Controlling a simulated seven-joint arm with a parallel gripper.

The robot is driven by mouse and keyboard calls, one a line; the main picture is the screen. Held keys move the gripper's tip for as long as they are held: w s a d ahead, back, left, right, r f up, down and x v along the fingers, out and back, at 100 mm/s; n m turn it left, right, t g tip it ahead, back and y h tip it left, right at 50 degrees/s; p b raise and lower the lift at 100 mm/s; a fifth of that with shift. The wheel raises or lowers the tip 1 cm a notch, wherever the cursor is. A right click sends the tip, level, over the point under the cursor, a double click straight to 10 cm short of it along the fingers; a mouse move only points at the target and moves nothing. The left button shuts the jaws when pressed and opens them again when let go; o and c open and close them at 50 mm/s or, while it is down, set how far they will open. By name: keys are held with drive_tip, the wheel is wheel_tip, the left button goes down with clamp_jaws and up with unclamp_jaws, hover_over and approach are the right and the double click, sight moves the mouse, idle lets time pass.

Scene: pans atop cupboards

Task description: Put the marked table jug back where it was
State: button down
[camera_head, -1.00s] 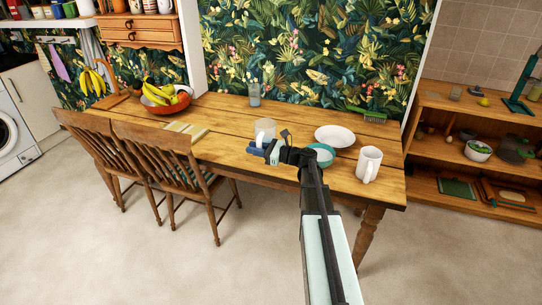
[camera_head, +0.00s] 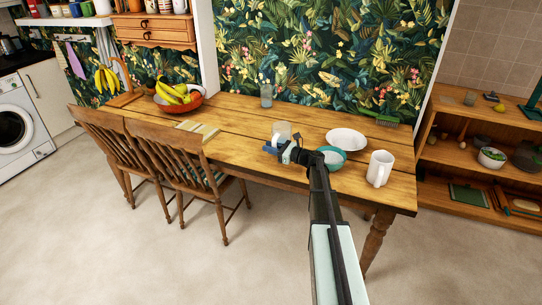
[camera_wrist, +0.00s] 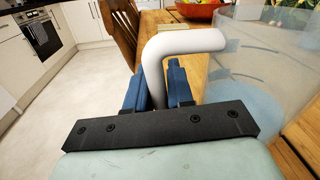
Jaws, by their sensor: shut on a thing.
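The clear jug (camera_head: 281,131) with a white handle is at the front middle of the table, left of the teal bowl. I see no distinct mark on it. My gripper (camera_head: 273,148) is at its near side. In the wrist view my gripper (camera_wrist: 158,82) has its blue fingers on either side of the white handle (camera_wrist: 180,45), shut on it. The see-through body of the jug (camera_wrist: 265,65) fills the right of that view and looks upright. I cannot tell whether its base touches the table.
The wooden table (camera_head: 235,135) bears a teal bowl (camera_head: 331,160), a white plate (camera_head: 346,139), a white mug (camera_head: 380,169), a glass (camera_head: 266,95) and a red fruit bowl (camera_head: 180,105). Chairs (camera_head: 190,165) stand in front on the left. A shelf (camera_head: 465,165) is at the right.

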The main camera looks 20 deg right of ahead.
drive_tip(key=shift+f, duration=1.9)
drive_tip(key=shift+f, duration=0.1)
drive_tip(key=c, duration=1)
unclamp_jaws()
drive_tip(key=shift+s, duration=0.1)
drive_tip(key=shift+v, duration=3.7)
